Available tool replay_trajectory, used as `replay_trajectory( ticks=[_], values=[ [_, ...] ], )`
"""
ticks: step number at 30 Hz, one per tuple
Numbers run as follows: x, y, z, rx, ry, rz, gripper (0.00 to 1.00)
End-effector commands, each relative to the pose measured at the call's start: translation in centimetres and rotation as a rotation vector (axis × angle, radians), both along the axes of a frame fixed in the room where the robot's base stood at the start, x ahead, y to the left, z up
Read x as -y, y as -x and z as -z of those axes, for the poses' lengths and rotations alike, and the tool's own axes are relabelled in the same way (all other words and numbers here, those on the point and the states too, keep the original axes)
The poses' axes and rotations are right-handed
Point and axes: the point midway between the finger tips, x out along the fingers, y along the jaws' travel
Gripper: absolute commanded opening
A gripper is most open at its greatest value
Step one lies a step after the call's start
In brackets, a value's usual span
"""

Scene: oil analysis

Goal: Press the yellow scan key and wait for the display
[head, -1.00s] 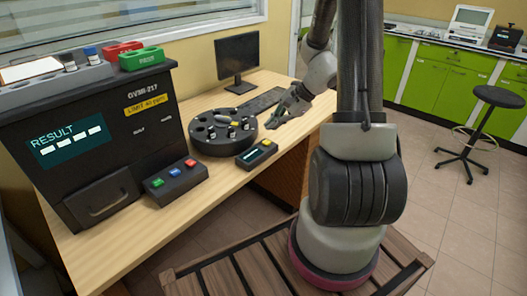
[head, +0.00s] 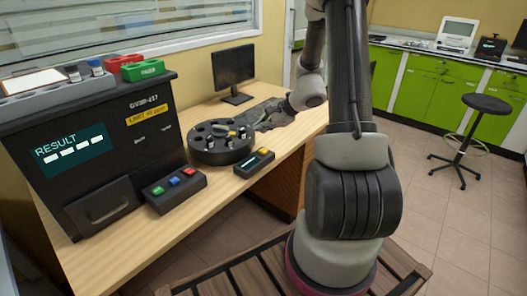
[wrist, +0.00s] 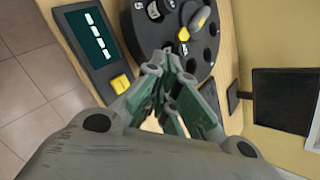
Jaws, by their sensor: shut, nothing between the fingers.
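The yellow scan key (head: 264,151) sits at one end of a small dark handheld-style unit on the wooden desk. In the wrist view, the yellow key (wrist: 121,83) is left of my fingers, below the unit's display (wrist: 90,35), which shows several white blocks. My gripper (head: 260,126) is shut and empty, at the right edge of the black round carousel. In the wrist view, my gripper's fingertips (wrist: 167,64) are together at the carousel's edge, apart from the key.
The black carousel (head: 205,154) with several vials stands close behind the unit. A black analyser (head: 140,150) with a RESULT screen of white blocks is at left. A three-button box (head: 175,188) stands before it. A monitor (head: 234,65) is behind.

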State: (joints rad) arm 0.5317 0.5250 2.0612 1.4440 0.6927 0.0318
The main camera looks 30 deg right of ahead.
Motion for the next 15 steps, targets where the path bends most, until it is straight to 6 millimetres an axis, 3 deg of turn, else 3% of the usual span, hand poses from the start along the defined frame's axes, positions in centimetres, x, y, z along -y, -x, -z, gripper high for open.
replay_trajectory(
  ticks=[6, 15],
  values=[
    [0.0, 0.1, 3.3, -0.004, -0.002, 0.001, 0.00],
    [0.0, 0.0, 6.0, -0.001, -0.001, 0.000, 0.00]
  ],
)
